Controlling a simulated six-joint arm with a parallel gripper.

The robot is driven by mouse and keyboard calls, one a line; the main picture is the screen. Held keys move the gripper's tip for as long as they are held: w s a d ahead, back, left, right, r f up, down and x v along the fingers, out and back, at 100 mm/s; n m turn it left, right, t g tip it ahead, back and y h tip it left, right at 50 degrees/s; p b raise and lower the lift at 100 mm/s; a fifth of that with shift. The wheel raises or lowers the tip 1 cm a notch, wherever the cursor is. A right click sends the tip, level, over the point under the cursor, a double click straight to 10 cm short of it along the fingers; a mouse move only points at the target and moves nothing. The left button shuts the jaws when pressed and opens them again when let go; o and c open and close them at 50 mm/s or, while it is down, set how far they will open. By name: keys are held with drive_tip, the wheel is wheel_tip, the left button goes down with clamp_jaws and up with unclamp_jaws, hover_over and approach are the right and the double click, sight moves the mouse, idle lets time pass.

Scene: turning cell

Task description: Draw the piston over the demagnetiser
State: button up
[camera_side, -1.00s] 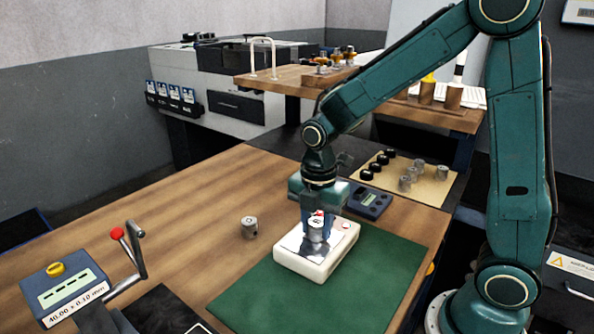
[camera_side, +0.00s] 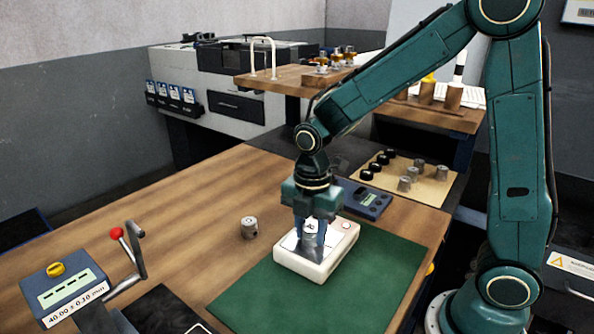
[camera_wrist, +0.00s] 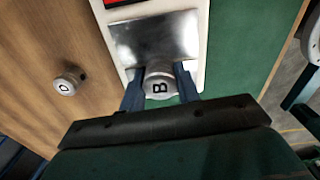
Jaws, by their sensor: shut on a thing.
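The piston (camera_side: 310,230), a grey metal cylinder marked "B" on top in the wrist view (camera_wrist: 159,86), is held between the fingers of my gripper (camera_side: 310,224). My gripper is shut on it, with a blue finger on each side in the wrist view (camera_wrist: 160,92). The demagnetiser (camera_side: 318,270) is a white block with a shiny metal top plate, also in the wrist view (camera_wrist: 155,38). The piston is at the plate's near edge in the wrist view. Whether it touches the plate I cannot tell.
A second piston (camera_side: 249,227), marked "D" in the wrist view (camera_wrist: 68,82), stands on the wood left of the demagnetiser. A green mat (camera_side: 270,300) lies under the block. A blue meter (camera_side: 368,200) and a board of parts (camera_side: 432,186) are behind. A crank gauge (camera_side: 66,285) is front left.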

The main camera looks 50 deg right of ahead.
drive_tip(key=shift+a, duration=0.8)
drive_tip(key=shift+a, duration=0.2)
drive_tip(key=shift+a, duration=0.3)
idle(0.4)
drive_tip(key=shift+d, duration=0.1)
drive_tip(key=shift+d, duration=0.45)
drive_tip(key=shift+d, duration=0.25)
drive_tip(key=shift+d, duration=0.3)
idle(0.4)
